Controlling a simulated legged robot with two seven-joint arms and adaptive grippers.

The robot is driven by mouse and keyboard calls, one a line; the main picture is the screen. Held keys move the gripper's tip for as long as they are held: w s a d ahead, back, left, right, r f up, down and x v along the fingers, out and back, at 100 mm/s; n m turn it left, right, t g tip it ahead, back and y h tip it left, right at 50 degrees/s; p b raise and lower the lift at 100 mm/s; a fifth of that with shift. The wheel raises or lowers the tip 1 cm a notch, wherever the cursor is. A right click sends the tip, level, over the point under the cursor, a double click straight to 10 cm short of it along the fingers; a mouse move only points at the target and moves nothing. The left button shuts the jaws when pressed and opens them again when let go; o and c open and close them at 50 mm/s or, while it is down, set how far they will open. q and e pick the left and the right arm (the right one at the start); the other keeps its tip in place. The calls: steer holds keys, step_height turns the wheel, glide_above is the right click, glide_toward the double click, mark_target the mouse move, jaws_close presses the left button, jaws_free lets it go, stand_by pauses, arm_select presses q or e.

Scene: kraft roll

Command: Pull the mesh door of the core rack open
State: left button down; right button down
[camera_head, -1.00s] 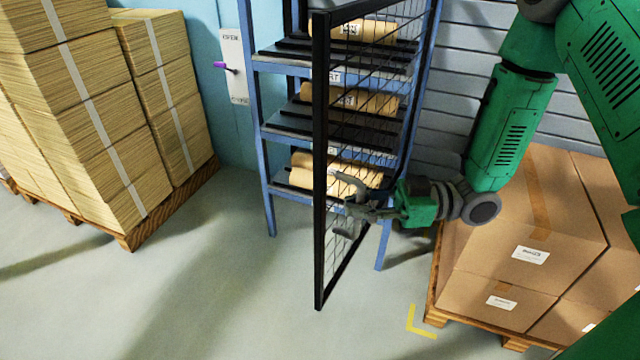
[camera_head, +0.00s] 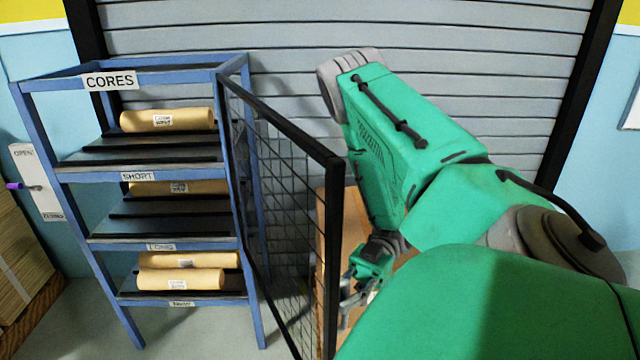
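The core rack (camera_head: 239,155) is a blue metal frame with several shelves, marked CORES at the top. Its mesh door (camera_head: 334,230) has a black frame, is hinged at the rack's right post and stands swung out toward me, leaving the rack's front uncovered. My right arm comes in from the right, and its gripper (camera_head: 352,296) is low on the right side of the door, close to the door's outer edge. The door frame and my arm partly hide the fingers, so contact and finger opening are unclear. My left gripper is out of view.
Kraft cores (camera_head: 182,279) lie on the shelves. A wall panel (camera_head: 38,182) with a purple-tipped lever is left of the rack. Stacked sheets (camera_head: 22,262) stand at the left edge. A cardboard box (camera_head: 322,245) shows partly behind the door. A grey slatted shutter (camera_head: 440,60) is behind.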

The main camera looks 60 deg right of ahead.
steer(key=shift+s+d+r, duration=0.1)
steer(key=shift+s+d, duration=0.05)
steer(key=shift+d, duration=0.7)
steer(key=c, duration=1.8)
jaws_free()
steer(key=shift+a, duration=0.1)
steer(key=shift+o, duration=1.2)
steer(key=shift+w, duration=0.3)
steer(key=s+d, duration=0.1)
steer(key=d, duration=1.1)
steer(key=shift+d+f, duration=0.15)
steer(key=shift+f, duration=0.1)
steer(key=shift+s, duration=0.1)
